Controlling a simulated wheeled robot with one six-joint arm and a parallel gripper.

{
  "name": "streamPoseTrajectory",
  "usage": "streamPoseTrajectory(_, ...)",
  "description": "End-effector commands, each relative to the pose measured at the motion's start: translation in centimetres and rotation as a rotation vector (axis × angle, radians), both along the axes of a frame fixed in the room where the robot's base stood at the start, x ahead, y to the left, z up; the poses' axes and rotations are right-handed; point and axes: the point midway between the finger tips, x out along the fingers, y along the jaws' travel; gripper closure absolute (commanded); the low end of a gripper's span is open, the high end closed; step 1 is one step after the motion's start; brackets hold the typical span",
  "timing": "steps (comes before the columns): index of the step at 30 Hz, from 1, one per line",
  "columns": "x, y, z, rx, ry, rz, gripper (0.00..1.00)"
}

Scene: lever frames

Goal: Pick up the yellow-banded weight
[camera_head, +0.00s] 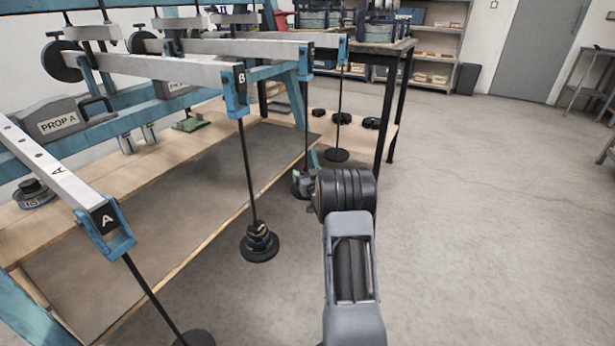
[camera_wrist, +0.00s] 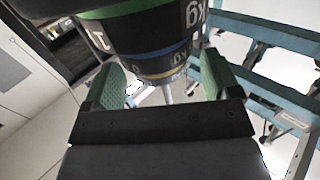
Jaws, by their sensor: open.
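The yellow-banded weight (camera_wrist: 165,73) shows in the wrist view as a dark disc with a thin yellow band. It is in a stack with blue- and green-banded weights, around a thin pale rod. My gripper (camera_wrist: 161,82) is open, with one green finger on each side of this weight. I cannot tell whether either finger touches it. In the head view my gripper (camera_head: 304,182) is at a hanging rod behind lever B, mostly hidden by my own wrist, and the weight there cannot be made out.
A weight stack (camera_head: 260,243) hangs from lever B, left of my arm. Lever A (camera_head: 60,180) and its rod are at the near left. Loose black weights (camera_head: 342,118) lie on the wooden board behind my gripper. Open floor (camera_head: 480,200) spreads to the right.

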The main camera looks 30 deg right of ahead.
Motion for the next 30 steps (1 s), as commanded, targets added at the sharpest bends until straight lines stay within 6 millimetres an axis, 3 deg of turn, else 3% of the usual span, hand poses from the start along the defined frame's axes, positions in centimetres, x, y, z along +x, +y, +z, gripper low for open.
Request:
streamPoseTrajectory(5, 0.00, 0.00, 0.03, 0.000, 0.000, 0.000, 0.18)
streamPoseTrajectory(22, -0.03, 0.00, 0.02, 0.000, 0.000, 0.000, 0.71)
streamPoseTrajectory(30, -0.02, -0.02, 0.29, -0.002, -0.002, 0.000, 0.71)
